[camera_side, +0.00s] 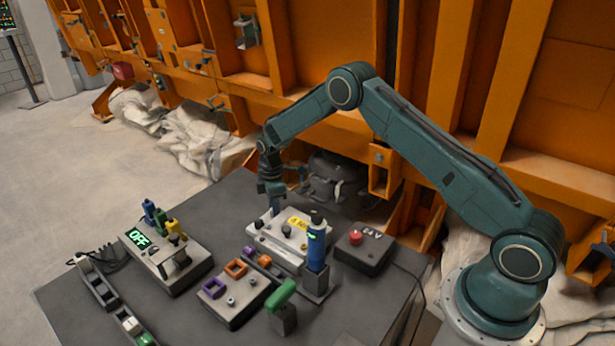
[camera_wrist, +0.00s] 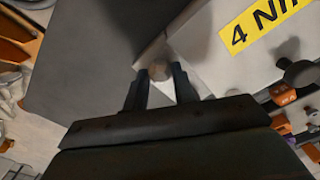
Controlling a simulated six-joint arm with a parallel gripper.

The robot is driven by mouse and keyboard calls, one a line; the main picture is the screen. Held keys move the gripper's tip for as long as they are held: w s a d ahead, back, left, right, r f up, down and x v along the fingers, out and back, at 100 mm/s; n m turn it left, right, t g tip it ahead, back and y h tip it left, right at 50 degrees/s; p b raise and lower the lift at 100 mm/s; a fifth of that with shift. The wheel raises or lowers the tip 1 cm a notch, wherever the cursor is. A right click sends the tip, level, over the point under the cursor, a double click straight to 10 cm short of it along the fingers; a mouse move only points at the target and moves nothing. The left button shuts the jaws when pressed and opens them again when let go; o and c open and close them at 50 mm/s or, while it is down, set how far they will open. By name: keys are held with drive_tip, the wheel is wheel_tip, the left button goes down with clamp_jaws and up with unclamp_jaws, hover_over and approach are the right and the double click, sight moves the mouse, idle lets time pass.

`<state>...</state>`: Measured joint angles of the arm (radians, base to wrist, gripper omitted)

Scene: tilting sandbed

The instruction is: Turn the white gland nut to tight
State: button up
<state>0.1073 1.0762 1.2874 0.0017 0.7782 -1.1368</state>
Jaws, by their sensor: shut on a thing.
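The white gland nut (camera_wrist: 160,73) shows as a small pale round piece between my fingertips in the wrist view, near a corner of the white box (camera_wrist: 215,85). My gripper (camera_wrist: 160,77) is shut on it, one dark finger on either side. In the side view my gripper (camera_side: 274,210) points down at the far left part of the white box (camera_side: 288,255). The nut's turn position cannot be read, and in the side view the fingers make it hard to see.
The box carries a yellow label (camera_side: 298,224) and a black knob (camera_side: 286,231). A blue bottle (camera_side: 316,245) stands at its front right. Nearby are a red-button box (camera_side: 360,252), a box with an OFF display (camera_side: 172,262) and a green-handled tool (camera_side: 281,296). Orange framing rises behind.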

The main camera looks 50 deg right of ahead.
drive_tip(key=m, duration=0.5)
drive_tip(key=shift+m, duration=0.4)
drive_tip(key=m, duration=1)
drive_tip(key=shift+m, duration=2.4)
drive_tip(key=o, duration=0.7)
drive_tip(key=shift+r, duration=0.1)
